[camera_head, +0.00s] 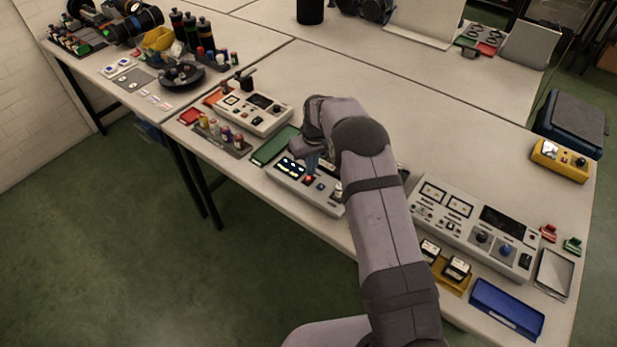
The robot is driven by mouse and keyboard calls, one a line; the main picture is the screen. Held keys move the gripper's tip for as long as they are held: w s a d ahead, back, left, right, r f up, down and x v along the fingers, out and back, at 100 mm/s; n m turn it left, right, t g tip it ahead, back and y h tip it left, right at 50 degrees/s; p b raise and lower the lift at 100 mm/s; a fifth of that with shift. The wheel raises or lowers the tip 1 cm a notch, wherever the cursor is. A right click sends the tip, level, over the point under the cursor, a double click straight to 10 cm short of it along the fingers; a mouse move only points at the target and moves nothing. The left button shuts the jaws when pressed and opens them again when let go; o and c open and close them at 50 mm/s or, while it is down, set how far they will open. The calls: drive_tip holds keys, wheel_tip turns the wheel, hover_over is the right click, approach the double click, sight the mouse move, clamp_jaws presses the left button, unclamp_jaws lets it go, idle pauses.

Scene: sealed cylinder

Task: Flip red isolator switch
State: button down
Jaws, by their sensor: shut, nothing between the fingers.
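A light grey control box (272,173) with a dark, lit display sits near the front edge of the table. A small red part (308,181) shows on its top, right of the display; it looks like the red switch, but its shape and position are too small to tell. My gripper (312,166) points down over this box, close above and behind the red part. The fingers are shut and hold nothing. I cannot tell whether they touch the switch. My arm hides part of the box's right side.
A green tray (275,146) and another control box (251,112) stand to the left. A large grey panel (473,228) with meters and knobs stands right of my arm. A blue tray (507,309) lies at the front right. The table behind my arm is mostly clear.

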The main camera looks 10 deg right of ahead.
sight(311, 178)
drive_tip(key=shift+r+p, duration=1.65)
drive_tip(key=shift+r, duration=1.35)
drive_tip(key=s+d+r+m+g, duration=0.1)
drive_tip(key=s+r, duration=0.4)
drive_tip(key=s, duration=0.4)
drive_tip(key=s+d+r+m, duration=0.15)
drive_tip(key=s+r, duration=0.25)
drive_tip(key=s, duration=0.5)
drive_tip(key=s+d, duration=0.1)
drive_tip(key=s, duration=1.7)
drive_tip(key=shift+d+g, duration=0.35)
drive_tip(key=shift+g, duration=0.05)
drive_tip(key=shift+m, duration=0.25)
